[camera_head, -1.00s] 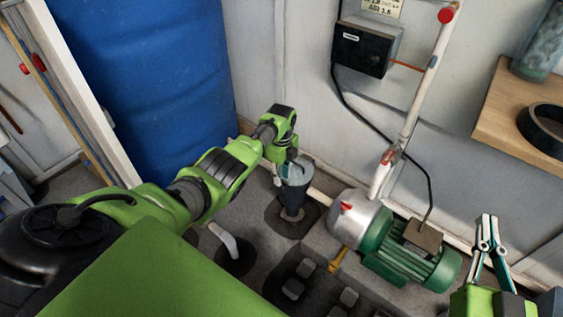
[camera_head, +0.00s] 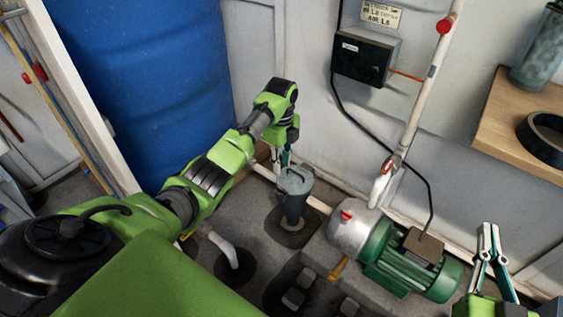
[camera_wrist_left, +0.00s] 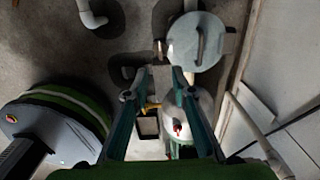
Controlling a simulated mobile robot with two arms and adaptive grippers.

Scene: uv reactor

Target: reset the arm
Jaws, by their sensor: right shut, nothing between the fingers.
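My left arm reaches across the head view, green and black. My left gripper (camera_head: 283,158) hangs just behind and left of the grey canister (camera_head: 294,196) with its round lid. In the left wrist view its fingers (camera_wrist_left: 155,85) are spread apart with nothing between them, and the lid (camera_wrist_left: 197,42) is beyond the tips, slightly right. From the head view I cannot tell whether it touches the canister. My right gripper (camera_head: 490,230) is at the lower right of the head view, pointing up, its fingertips together and empty.
A green pump motor (camera_head: 412,268) with a silver housing stands right of the canister. A white pipe (camera_head: 416,120) rises to the wall beside a black box (camera_head: 362,60). A blue barrel (camera_head: 155,90) stands behind my left arm. A wooden shelf (camera_head: 500,115) is at right.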

